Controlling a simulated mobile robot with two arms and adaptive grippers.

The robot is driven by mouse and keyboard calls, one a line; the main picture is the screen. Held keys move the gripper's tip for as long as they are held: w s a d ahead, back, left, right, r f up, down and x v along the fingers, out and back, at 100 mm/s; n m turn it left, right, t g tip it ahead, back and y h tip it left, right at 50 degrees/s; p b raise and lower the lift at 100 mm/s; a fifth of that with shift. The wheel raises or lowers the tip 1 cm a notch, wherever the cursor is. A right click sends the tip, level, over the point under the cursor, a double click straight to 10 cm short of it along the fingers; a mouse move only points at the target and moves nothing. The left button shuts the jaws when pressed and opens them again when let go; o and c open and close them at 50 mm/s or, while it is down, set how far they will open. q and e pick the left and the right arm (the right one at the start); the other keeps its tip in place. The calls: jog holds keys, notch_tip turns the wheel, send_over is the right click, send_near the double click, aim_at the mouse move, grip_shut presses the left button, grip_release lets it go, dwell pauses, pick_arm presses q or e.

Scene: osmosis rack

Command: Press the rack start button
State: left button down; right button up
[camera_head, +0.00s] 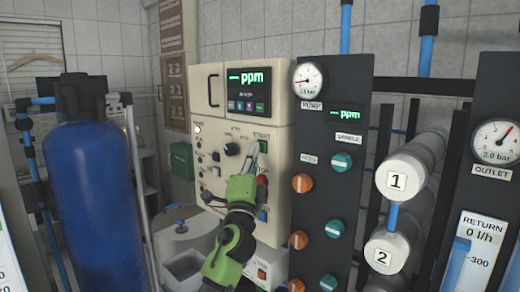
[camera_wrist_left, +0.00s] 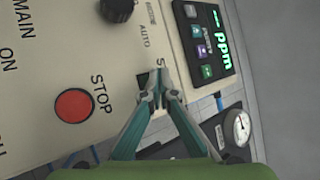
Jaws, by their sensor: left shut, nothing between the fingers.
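The cream control panel (camera_head: 218,165) stands mid-view with a START label on its right side. A green start button (camera_head: 265,146) shows beside my left gripper's fingertips (camera_head: 255,149). My left gripper is shut and empty, its tips pointing at the panel just by this button. In the left wrist view the fingertips (camera_wrist_left: 155,92) cover most of the START label and the button spot; contact cannot be told. The red STOP button (camera_wrist_left: 73,105) lies to the left there, and it shows below START in the head view (camera_head: 262,181). My right gripper is not in view.
A black selector knob (camera_head: 232,149) sits left of the fingertips. A ppm display (camera_head: 247,91) is above. To the right is a dark panel (camera_head: 330,215) with orange and teal valves. A blue tank (camera_head: 90,190) stands at left.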

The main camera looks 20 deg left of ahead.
pick_arm(q)
jog(key=shift+w+d, duration=0.1)
jog(key=shift+w, duration=0.2)
jog(key=shift+s, duration=0.15)
dwell(0.5)
jog(key=shift+s+a, duration=0.3)
jog(key=shift+s, duration=0.4)
jog(key=shift+p, duration=0.35)
jog(key=s, duration=0.1)
jog(key=s+a+p, duration=0.1)
jog(key=s, duration=0.1)
jog(key=s+p, duration=0.1)
jog(key=shift+s+a, duration=0.3)
jog(key=shift+s, duration=0.1)
